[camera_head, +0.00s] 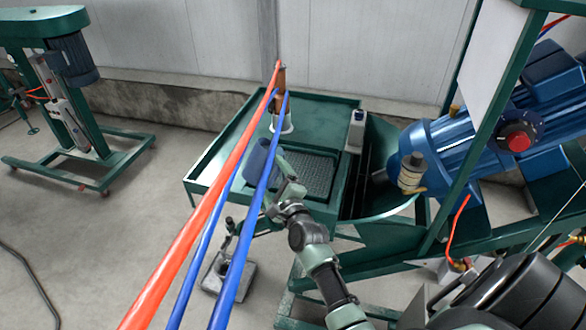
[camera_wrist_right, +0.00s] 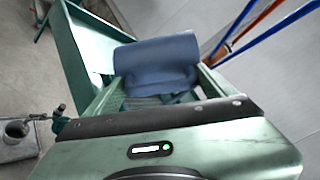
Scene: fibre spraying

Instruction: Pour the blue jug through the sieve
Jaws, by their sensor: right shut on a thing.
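The blue jug (camera_head: 261,160) is at the front left of the green table's mesh sieve, partly hidden by hoses and my right gripper. My right gripper (camera_head: 279,170) is shut on the jug and holds it by the near side. In the right wrist view the jug (camera_wrist_right: 157,55) lies across the far end of the gripper (camera_wrist_right: 156,98), its handle side hidden. The dark mesh sieve (camera_head: 314,175) sits in the table top, just right of the jug. I cannot tell whether anything flows from the jug. My left gripper is in no view.
The green table (camera_head: 222,152) has a raised rim. Red and blue hoses (camera_head: 205,207) cross in front. A blue motor (camera_head: 440,141) is at right.

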